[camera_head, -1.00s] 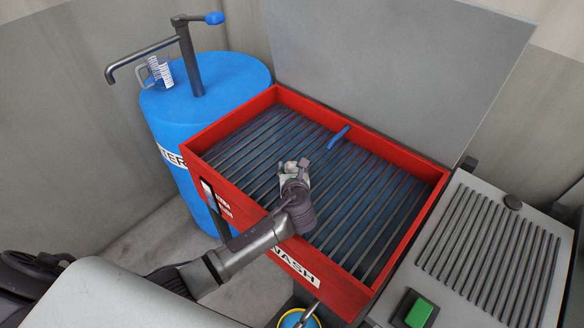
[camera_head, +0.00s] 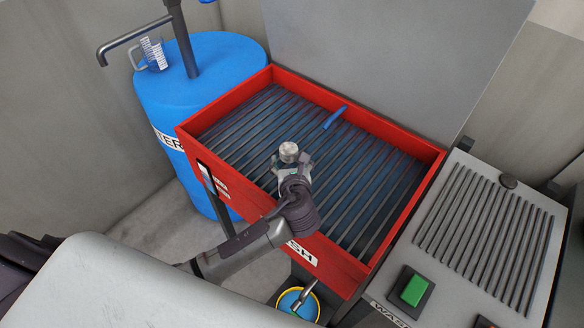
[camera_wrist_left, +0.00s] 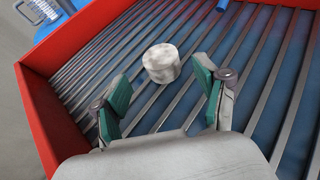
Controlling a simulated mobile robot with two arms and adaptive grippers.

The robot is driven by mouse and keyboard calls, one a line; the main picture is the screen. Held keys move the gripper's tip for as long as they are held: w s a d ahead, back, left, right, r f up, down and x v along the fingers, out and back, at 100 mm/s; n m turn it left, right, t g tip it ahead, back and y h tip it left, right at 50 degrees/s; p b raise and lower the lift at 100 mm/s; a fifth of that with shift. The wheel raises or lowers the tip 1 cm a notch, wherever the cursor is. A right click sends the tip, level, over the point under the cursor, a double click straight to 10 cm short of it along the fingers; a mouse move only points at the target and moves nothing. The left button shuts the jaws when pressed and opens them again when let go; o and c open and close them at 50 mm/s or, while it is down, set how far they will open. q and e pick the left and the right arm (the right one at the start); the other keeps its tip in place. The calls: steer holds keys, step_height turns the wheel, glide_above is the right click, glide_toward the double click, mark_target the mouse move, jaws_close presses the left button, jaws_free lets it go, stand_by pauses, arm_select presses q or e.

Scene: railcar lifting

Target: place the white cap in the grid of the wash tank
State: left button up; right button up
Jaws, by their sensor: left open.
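The white cap (camera_head: 289,151) is a short whitish cylinder on the bar grid of the red wash tank (camera_head: 190,150). In the left wrist view the cap (camera_wrist_left: 161,63) stands upright on the bars, just beyond my fingertips and apart from them. My right gripper is not in view.
A blue-handled tool (camera_head: 336,117) lies on the grid toward the back. A blue barrel (camera_head: 165,100) with a tap and a measuring jug (camera_head: 153,54) stands at the left. A grey ribbed counter with a green button (camera_head: 414,290) is at the right. Much of the grid is clear.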

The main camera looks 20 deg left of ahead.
arm_select(q)
steer(key=shift+v, duration=2.25)
